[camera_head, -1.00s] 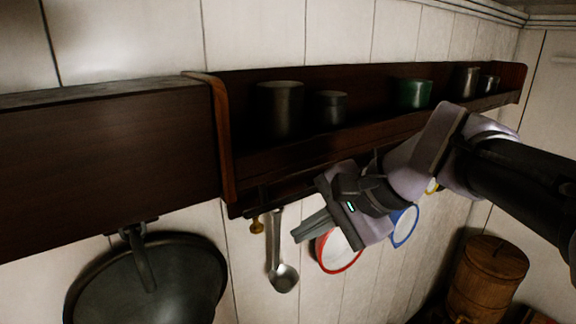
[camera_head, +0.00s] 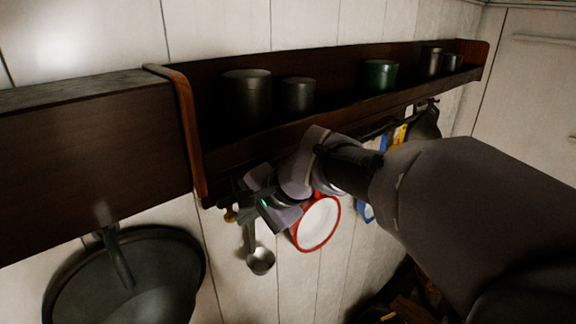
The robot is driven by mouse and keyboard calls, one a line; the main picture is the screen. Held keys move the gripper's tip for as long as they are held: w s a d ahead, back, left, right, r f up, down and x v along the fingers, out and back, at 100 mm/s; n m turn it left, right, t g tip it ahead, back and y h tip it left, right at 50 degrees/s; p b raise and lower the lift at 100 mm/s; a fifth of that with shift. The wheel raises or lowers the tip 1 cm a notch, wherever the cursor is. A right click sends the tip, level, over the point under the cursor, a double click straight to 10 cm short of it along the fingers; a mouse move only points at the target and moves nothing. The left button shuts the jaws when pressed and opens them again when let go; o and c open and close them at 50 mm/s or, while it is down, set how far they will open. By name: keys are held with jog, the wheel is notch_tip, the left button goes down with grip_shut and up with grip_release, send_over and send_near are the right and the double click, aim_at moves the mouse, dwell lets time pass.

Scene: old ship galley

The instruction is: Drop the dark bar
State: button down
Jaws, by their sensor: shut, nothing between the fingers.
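A dark bar (camera_head: 400,119) runs along under the wooden shelf, and utensils and mugs hang below it. My arm hides its middle. My gripper (camera_head: 250,215) is under the shelf's left part, close to the bar's left end and in front of the ladle's handle. Its fingers are shut and empty, seen small and dark against the ladle. I cannot tell whether they touch the bar. A small brass knob (camera_head: 230,215) shows just left of the gripper.
The shelf (camera_head: 240,153) holds several dark cups and a green cup (camera_head: 380,75). A large dark pan (camera_head: 135,280) hangs at left. Clear wall lies between pan and ladle.

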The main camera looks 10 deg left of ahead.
jog(key=shift+s+a, duration=0.1)
jog(key=w+a+t+y+b, duration=0.1)
jog(key=b, duration=0.8)
jog(key=shift+w+f, duration=0.1)
jog(key=shift+f, duration=0.25)
